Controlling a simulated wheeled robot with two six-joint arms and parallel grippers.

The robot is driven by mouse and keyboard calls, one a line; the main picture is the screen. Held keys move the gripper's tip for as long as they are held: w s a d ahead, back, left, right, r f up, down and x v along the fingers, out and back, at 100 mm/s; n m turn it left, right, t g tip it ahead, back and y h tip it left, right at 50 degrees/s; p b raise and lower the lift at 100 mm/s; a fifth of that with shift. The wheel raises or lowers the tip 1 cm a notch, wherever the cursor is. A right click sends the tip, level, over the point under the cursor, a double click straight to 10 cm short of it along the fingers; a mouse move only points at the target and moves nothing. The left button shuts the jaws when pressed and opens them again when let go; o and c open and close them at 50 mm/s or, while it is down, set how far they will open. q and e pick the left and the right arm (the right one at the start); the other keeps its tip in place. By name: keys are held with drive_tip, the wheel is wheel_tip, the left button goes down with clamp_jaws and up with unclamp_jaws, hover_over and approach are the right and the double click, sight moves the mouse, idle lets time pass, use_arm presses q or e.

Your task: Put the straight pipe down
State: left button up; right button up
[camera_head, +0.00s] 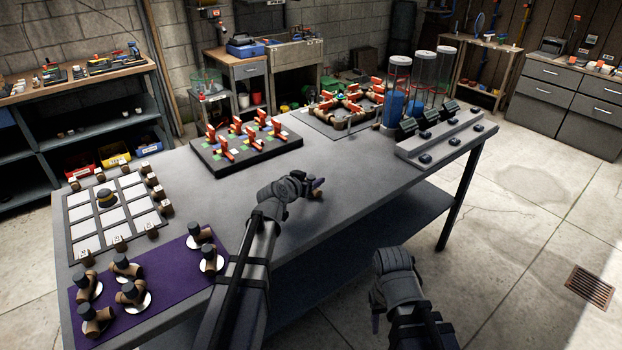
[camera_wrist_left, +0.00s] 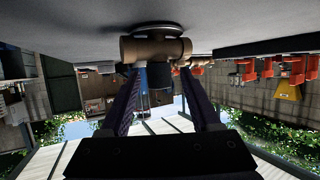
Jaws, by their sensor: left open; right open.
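A brown pipe piece (camera_wrist_left: 155,48) with a dark knob (camera_wrist_left: 158,75) rests at the grey table surface on a round pale disc (camera_wrist_left: 150,27) in the left wrist view, where the scene appears upside down. My left gripper (camera_wrist_left: 160,95) is open, its two fingers on either side of the knob with gaps. In the head view my left gripper (camera_head: 316,185) is low over the table's middle front, and only a small brown part of the pipe (camera_head: 315,196) shows beside it. My right gripper (camera_head: 376,318) is open and empty, off the table's front edge.
A purple mat (camera_head: 172,277) with several knobbed pipe pieces lies at the table's left. A white-tiled board (camera_head: 87,213) is behind it. A dark board with red pieces (camera_head: 245,150), a pipe loop (camera_head: 348,108) and clear cylinders (camera_head: 397,90) stand at the back. The grey table middle is clear.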

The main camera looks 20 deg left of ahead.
use_arm(q)
drive_tip(key=shift+o, duration=0.2)
drive_tip(key=p+v, duration=0.4)
drive_tip(key=v, duration=0.7)
drive_tip(key=shift+s, duration=0.2)
